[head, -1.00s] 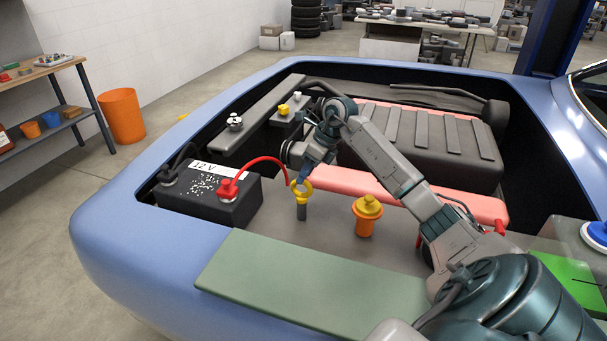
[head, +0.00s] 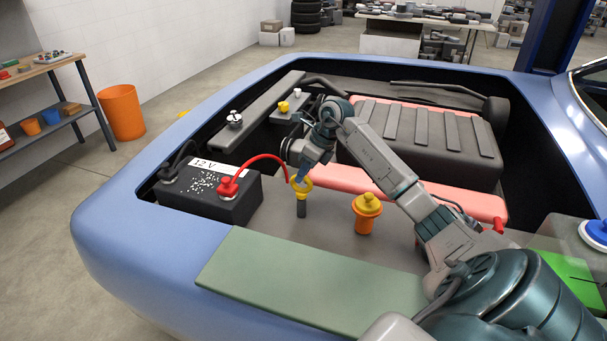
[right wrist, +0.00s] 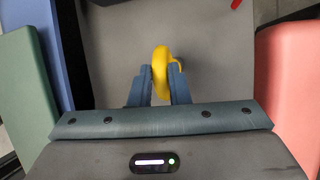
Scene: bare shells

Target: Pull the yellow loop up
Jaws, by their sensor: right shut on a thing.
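The yellow loop (head: 300,187) stands upright on top of a short dark tube (head: 301,208) in the engine bay, just right of the battery. My right gripper (head: 300,178) reaches down to it from above. In the right wrist view the yellow loop (right wrist: 161,70) sits between the two blue fingers of my right gripper (right wrist: 160,82), which are shut on it. The fingers hide part of the loop. My left gripper is not in view.
A black battery (head: 225,204) with a red cable is close on the left. An orange cap with a yellow top (head: 366,212) stands to the right. A green panel (head: 310,285) lies along the front edge. The engine cover (head: 430,140) is behind.

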